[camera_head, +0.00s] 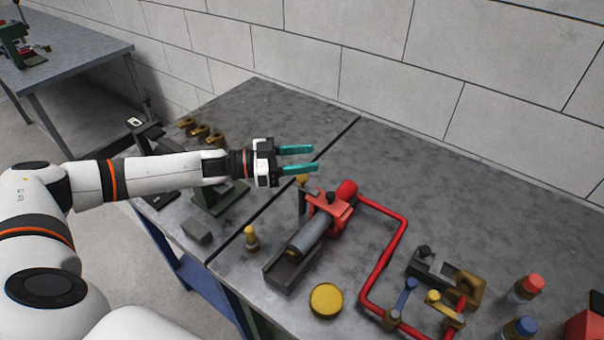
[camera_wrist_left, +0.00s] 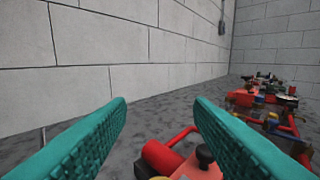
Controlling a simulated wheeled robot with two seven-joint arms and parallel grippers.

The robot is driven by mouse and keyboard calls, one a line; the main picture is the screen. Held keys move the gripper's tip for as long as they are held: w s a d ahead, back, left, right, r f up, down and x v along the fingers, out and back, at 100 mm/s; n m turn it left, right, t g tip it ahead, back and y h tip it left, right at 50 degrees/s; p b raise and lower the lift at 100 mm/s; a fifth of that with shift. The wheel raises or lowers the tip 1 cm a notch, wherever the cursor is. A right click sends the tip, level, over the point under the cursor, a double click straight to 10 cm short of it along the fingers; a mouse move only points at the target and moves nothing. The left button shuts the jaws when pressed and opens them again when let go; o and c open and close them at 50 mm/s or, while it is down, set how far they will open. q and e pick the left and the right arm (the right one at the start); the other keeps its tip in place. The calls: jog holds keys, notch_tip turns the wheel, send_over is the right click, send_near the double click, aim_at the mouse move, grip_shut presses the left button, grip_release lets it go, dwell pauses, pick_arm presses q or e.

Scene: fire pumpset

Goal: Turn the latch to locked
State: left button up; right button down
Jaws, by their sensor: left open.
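My left gripper (camera_head: 314,159) reaches in from the left above the bench, with its two teal fingers apart and nothing between them. The fingers frame the left wrist view (camera_wrist_left: 160,120), also apart. Which part is the latch I cannot tell for sure. A dark and brass bracket with a black knob (camera_head: 424,252) sits at the bench's right, well away from the gripper. A red pump unit (camera_head: 328,207) with a grey cylinder stands nearer, below and in front of the fingers; its red part (camera_wrist_left: 160,157) shows low in the left wrist view. My right gripper is not in view.
A red pipe (camera_head: 384,260) bends across the bench, with blue and yellow handles (camera_head: 405,297) near its end. A yellow round cap (camera_head: 326,300), small bottles (camera_head: 526,288) and several brass fittings (camera_head: 200,131) stand around. A block wall (camera_head: 380,70) closes the back. The bench's back middle is clear.

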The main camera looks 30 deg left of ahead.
aim_at(302, 176)
pick_arm(q)
jog(key=shift+r, duration=1.9)
